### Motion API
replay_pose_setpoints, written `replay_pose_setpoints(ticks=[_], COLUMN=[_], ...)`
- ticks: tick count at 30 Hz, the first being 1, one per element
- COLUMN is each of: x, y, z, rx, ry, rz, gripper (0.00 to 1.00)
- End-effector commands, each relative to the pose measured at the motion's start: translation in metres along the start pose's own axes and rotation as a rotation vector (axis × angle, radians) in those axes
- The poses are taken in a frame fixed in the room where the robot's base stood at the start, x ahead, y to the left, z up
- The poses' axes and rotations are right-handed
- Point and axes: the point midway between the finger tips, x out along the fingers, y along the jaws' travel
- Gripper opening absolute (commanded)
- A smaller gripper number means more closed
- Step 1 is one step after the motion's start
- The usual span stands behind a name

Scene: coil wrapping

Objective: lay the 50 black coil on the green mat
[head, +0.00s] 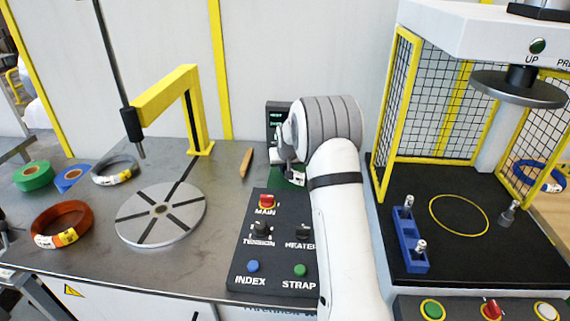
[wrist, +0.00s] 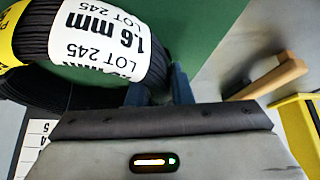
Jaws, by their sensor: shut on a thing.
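A black coil (wrist: 32,35) with a white "1.6 mm LOT 245" label and a yellow label part fills the upper left of the wrist view. My gripper (wrist: 160,88) is shut on the coil's near side, by the white label. The green mat (wrist: 205,35) shows beyond the coil and through its opening. I cannot tell whether the coil touches the mat. In the head view only a small part of the mat (head: 294,179) shows beside my arm. My arm hides most of the coil and gripper there.
A control panel (head: 272,240) stands in front of the mat. A wooden-handled tool (head: 246,162) lies to its left. A slotted turntable (head: 160,212), yellow post (head: 195,110), grey coil (head: 115,170) and orange coil (head: 62,224) are further left. A caged press (head: 455,200) stands right.

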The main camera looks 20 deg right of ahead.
Motion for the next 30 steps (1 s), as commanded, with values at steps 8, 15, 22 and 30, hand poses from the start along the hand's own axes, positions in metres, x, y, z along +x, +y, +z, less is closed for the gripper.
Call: replay_pose_setpoints(ticks=[8,15,22,30], x=[0.0,0.0,-0.019,-0.076], y=[0.001,0.001,0.001,0.001], z=[0.0,0.0,-0.001,-0.001], rx=[0.001,0.001,0.001,0.001], ry=[0.0,0.0,0.003,0.004], rz=[0.0,0.001,0.001,0.001], gripper=[0.39,0.41,0.41,0.41])
